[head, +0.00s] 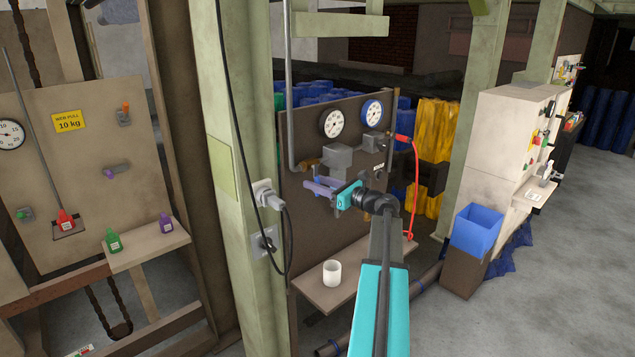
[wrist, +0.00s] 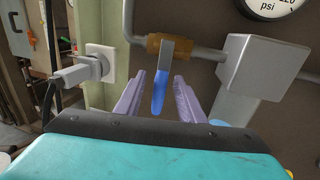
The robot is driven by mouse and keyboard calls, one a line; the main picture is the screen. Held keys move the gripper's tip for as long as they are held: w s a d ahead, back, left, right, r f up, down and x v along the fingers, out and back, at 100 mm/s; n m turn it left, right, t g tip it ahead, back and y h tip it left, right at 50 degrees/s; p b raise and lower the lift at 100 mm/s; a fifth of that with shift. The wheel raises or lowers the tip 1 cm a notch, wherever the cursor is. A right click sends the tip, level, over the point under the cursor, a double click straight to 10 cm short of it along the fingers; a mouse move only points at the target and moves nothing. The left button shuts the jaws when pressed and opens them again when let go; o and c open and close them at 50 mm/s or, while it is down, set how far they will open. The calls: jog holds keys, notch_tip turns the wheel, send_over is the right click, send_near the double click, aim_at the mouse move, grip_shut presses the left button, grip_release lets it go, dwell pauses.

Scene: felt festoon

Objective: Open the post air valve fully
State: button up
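The air valve has a brass body (wrist: 170,44) on a grey pipe, with a lever that has a bare metal upper part and a blue grip (wrist: 158,94). The lever points down, across the horizontal run of pipe. In the head view the brass body (head: 308,164) shows at the left of the brown panel. My gripper (wrist: 159,84) has its two purple fingers open, one on each side of the lever, with visible gaps. In the head view my gripper (head: 320,187) is just below the brass body, and the lever cannot be made out.
A grey box (wrist: 260,66) sits right of the valve. A socket with a plug (wrist: 100,62) is on the green post (head: 236,130) at the left. Gauges (head: 332,122) are above on the panel. A white cup (head: 332,273) stands on the shelf (head: 315,290) below.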

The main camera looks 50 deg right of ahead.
jog(key=shift+w, duration=0.1)
jog(key=shift+c, duration=0.2)
grip_shut()
jog(key=shift+w+a, duration=0.1)
jog(key=shift+a, duration=0.05)
